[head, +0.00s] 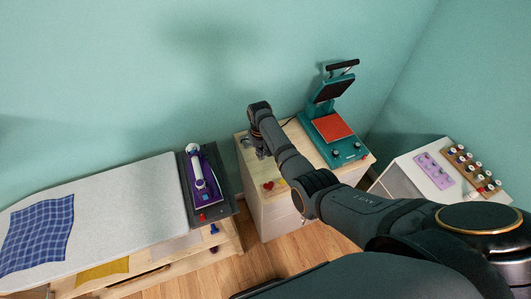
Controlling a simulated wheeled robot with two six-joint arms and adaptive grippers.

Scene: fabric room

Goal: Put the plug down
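My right arm reaches from the lower right to the wooden cabinet (285,217). My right gripper (262,153) is small and dark, low over the left part of the cabinet top. Its fingers are partly hidden by the arm, and I cannot tell whether they are open or shut. I cannot make out a plug; it may be hidden at the gripper. A short dark cable (289,120) shows between the arm and the teal heat press (337,148), which stands open with a red lower plate. My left gripper is not in view.
A red heart (268,185) lies at the cabinet's front edge. On the left, an ironing board (120,205) bears a blue checked cloth (38,232) and a purple-and-white iron (204,180) at its end. A white stand (400,178) with thread spools (474,167) is at right.

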